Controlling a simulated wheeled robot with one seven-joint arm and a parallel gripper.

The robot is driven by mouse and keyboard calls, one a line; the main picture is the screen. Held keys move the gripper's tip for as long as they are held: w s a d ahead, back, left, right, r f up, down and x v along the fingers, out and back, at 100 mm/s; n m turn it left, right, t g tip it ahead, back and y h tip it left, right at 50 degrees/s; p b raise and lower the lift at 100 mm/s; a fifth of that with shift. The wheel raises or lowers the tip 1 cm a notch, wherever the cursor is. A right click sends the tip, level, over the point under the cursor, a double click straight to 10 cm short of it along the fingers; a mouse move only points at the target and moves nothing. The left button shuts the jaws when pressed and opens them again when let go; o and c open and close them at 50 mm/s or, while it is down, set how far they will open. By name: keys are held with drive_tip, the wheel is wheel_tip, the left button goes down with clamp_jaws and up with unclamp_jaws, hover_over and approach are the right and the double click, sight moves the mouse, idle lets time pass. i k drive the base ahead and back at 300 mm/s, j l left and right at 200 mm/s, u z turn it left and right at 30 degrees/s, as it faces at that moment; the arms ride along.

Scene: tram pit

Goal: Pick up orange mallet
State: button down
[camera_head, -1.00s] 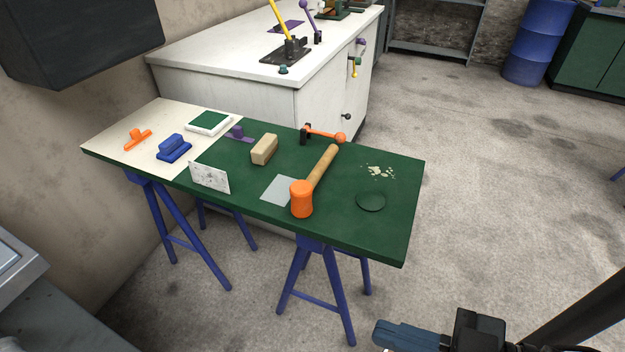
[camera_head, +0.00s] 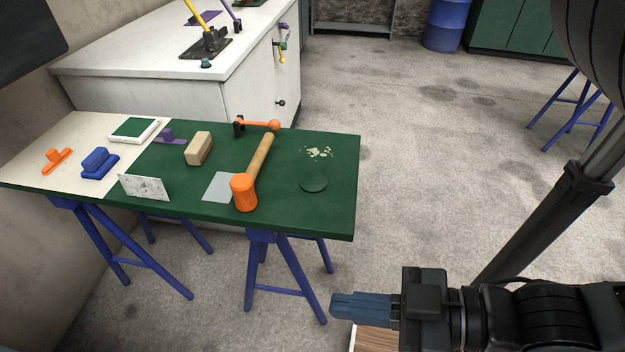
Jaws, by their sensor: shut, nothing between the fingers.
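The orange mallet (camera_head: 244,191) lies on the green part of a trestle table (camera_head: 335,212). Its orange head is at the near edge and its wooden handle points away, up and to the right. My gripper (camera_head: 338,306) is at the lower middle of the view, with blue fingers pointing left. The fingers are shut and hold nothing. It is in front of the table's near right corner, to the right of the mallet and apart from it.
Near the mallet are a grey sheet (camera_head: 219,187), a dark green disc (camera_head: 313,185), an orange-handled tool (camera_head: 258,125), a beige block (camera_head: 198,148) and an upright speckled plate (camera_head: 143,188). A white cabinet (camera_head: 140,91) stands behind. Floor to the right is open.

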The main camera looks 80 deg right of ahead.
sight(241, 185)
drive_tip(key=i+j+z, duration=0.1)
drive_tip(key=z, duration=0.45)
drive_tip(key=i+j+z, duration=0.15)
drive_tip(key=z, duration=0.25)
drive_tip(key=i, duration=0.1)
